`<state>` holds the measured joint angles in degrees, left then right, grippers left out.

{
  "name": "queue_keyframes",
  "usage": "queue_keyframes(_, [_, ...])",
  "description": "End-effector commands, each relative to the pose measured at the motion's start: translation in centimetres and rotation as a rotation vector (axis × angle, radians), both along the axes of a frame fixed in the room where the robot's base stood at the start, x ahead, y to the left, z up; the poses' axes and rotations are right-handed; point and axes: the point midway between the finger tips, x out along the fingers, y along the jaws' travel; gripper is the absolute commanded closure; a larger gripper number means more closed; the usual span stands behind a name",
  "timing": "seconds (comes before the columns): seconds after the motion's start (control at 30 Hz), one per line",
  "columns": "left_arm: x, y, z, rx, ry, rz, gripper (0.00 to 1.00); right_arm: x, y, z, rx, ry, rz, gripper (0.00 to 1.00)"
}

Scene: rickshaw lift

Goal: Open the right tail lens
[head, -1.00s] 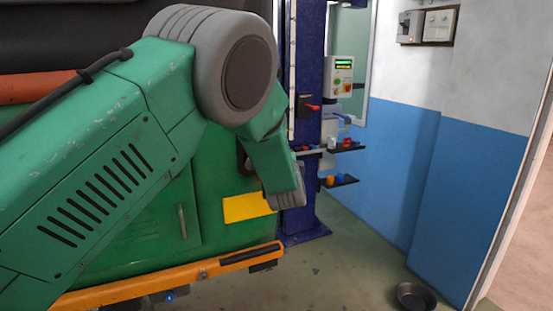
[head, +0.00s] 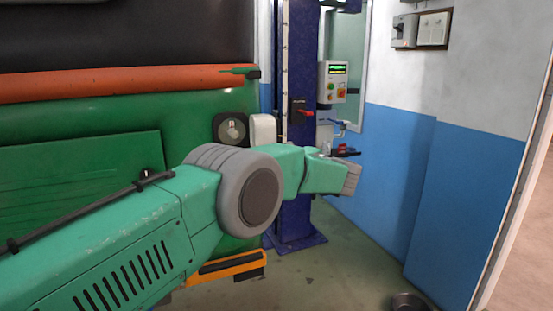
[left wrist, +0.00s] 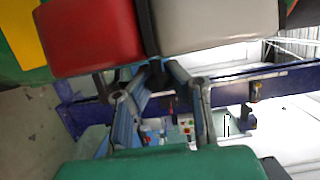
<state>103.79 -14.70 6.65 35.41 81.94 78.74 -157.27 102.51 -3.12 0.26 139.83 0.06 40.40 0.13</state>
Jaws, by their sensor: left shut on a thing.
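On the vehicle's green rear panel, in the head view, a dark lamp housing (head: 231,129) shows a bulb inside. A white, lens-like piece (head: 263,131) stands out at its right side. In the left wrist view the tail lens shows close up as a red part (left wrist: 95,35) and a pale grey part (left wrist: 205,22), with a dark band between them. My left gripper (left wrist: 163,72) has its fingertips together at the lens edge by this band, shut on a tab there. In the head view its fingers are hidden behind my arm. My right gripper is not in view.
An orange bumper (head: 235,264) is low on the vehicle. A dark bowl (head: 408,302) is on the otherwise mostly clear floor at right.

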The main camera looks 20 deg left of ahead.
Motion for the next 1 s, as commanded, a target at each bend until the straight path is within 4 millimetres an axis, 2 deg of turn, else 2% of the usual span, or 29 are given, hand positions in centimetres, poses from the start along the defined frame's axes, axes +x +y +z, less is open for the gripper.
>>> queue_keyframes(0.03, [0.03, -1.1, -1.06, -0.011, 0.012, -0.009, 1.0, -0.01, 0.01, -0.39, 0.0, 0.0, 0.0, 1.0])
queue_keyframes(0.2, [-0.04, -1.72, -0.98, -0.008, 0.012, 0.012, 1.0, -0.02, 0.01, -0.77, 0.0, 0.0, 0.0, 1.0])
queue_keyframes(0.8, [-0.08, -2.09, -0.89, -0.006, 0.014, 0.024, 1.0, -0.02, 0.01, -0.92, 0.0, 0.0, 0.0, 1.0])
queue_keyframes(0.83, [-0.08, -2.09, -0.88, -0.006, 0.014, 0.025, 0.8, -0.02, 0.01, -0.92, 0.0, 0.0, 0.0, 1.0])
queue_keyframes(0.9, [-0.09, -2.05, -0.82, -0.005, 0.013, 0.026, 0.62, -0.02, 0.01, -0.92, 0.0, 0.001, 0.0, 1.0])
queue_keyframes(1.0, [-0.13, -1.89, -0.58, -0.004, 0.009, 0.029, 0.62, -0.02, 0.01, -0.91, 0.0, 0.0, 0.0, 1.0])
